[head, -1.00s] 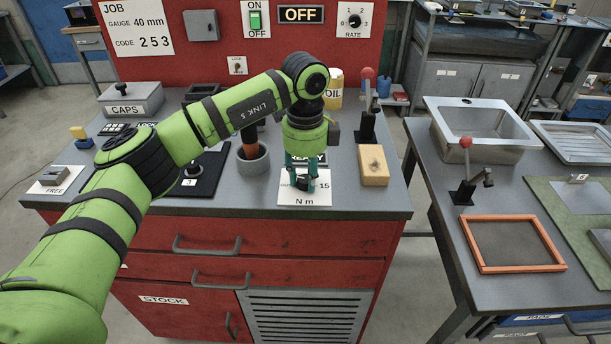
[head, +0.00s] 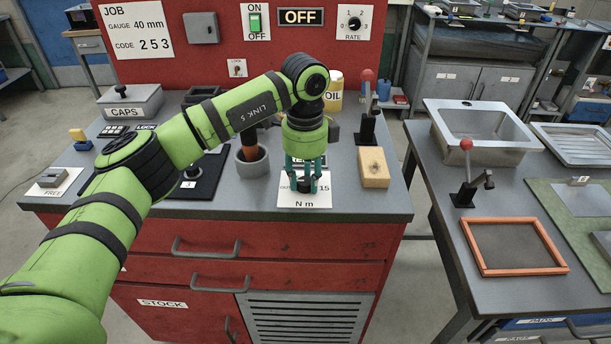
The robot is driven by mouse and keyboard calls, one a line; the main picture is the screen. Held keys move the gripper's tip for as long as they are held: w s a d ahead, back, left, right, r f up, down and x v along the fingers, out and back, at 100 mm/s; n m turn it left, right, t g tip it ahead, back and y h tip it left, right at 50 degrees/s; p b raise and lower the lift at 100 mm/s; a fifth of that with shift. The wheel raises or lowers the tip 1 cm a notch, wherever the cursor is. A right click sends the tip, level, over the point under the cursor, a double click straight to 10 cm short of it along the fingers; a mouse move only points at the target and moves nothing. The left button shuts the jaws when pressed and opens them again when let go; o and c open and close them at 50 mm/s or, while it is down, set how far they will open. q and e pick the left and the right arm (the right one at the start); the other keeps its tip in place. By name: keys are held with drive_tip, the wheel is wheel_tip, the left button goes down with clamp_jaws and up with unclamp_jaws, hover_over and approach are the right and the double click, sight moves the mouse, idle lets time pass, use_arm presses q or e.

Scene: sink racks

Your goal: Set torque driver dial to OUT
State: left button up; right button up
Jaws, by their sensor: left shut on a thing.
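The torque dial is a small dark knob (head: 304,185) on a white card (head: 312,201) marked "N m" and "15", near the front of the red cabinet's grey top. My left gripper (head: 304,180) points straight down with its teal fingers on either side of the knob, shut on it. The left part of the card's lettering and the knob's pointer are mostly hidden by the fingers, so I cannot tell the dial's setting. My right gripper is not in view.
A grey cup with a dark-and-orange handled tool (head: 251,160) stands left of the gripper. A wooden block (head: 374,167) and a red-knobbed lever (head: 367,118) stand to the right. An oil bottle (head: 333,92) is behind. A second bench (head: 480,200) lies to the right.

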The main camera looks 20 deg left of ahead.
sight(303, 180)
use_arm(q)
drive_tip(key=o, duration=1.1)
drive_tip(key=shift+w+a+r, duration=0.1)
drive_tip(key=shift+a+r, duration=0.05)
drive_tip(key=shift+a, duration=0.05)
drive_tip(key=shift+o, duration=0.2)
drive_tip(key=shift+d, duration=0.1)
wheel_tip(303, 180, up, 12)
